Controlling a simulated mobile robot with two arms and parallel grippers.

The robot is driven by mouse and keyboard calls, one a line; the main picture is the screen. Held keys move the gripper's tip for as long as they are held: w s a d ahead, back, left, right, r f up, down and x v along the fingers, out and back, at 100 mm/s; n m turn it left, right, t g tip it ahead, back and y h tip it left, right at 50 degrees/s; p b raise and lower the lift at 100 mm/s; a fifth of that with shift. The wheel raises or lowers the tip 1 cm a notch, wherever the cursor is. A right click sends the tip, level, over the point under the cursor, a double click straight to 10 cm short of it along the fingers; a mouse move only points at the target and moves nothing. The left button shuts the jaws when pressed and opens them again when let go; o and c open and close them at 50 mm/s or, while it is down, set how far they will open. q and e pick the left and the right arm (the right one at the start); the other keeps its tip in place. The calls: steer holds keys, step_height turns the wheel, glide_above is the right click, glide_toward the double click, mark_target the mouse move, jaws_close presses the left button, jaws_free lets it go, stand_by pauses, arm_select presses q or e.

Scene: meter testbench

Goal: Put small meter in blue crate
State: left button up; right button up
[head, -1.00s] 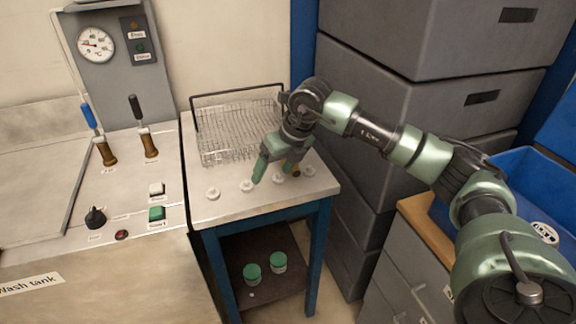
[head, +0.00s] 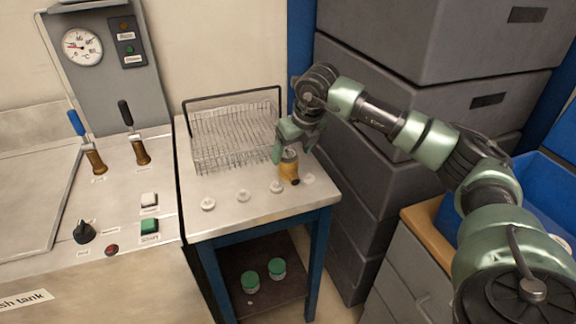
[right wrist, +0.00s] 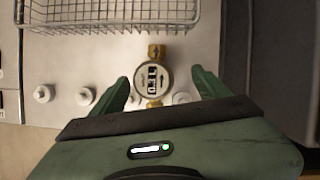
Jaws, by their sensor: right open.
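The small meter (head: 289,170) is a brass body with a round dial, standing on the steel-topped table near its right side. In the right wrist view the meter (right wrist: 152,77) shows its dial from above, with brass ends at top and bottom. My right gripper (head: 291,150) is open, at the meter in the head view. In the right wrist view its green fingers (right wrist: 160,80) are spread on either side of the meter, with a gap at each side. The blue crate (head: 529,170) stands at the right on a wood-edged cabinet, partly hidden by my arm. My left gripper is not in view.
A wire basket (head: 232,142) stands behind the meter, close to it. Several white knobs (head: 243,195) line the table's front. Grey stacked boxes (head: 400,110) rise at the right. The wash tank bench (head: 110,225) is at the left. Two green-topped items (head: 277,267) sit on the lower shelf.

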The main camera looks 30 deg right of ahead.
mark_target(286, 164)
steer(key=shift+w+a+f, duration=0.1)
steer(key=shift+a+f, duration=0.05)
steer(key=shift+f, duration=0.25)
steer(key=x, duration=0.1)
steer(key=p+x, duration=0.1)
steer(key=x, duration=0.3)
steer(key=shift+a+f, duration=0.15)
steer(key=shift+a, duration=0.2)
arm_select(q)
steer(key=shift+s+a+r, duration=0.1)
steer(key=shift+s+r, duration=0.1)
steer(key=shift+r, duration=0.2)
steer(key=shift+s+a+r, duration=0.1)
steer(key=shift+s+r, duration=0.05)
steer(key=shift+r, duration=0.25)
arm_select(e)
jaws_close()
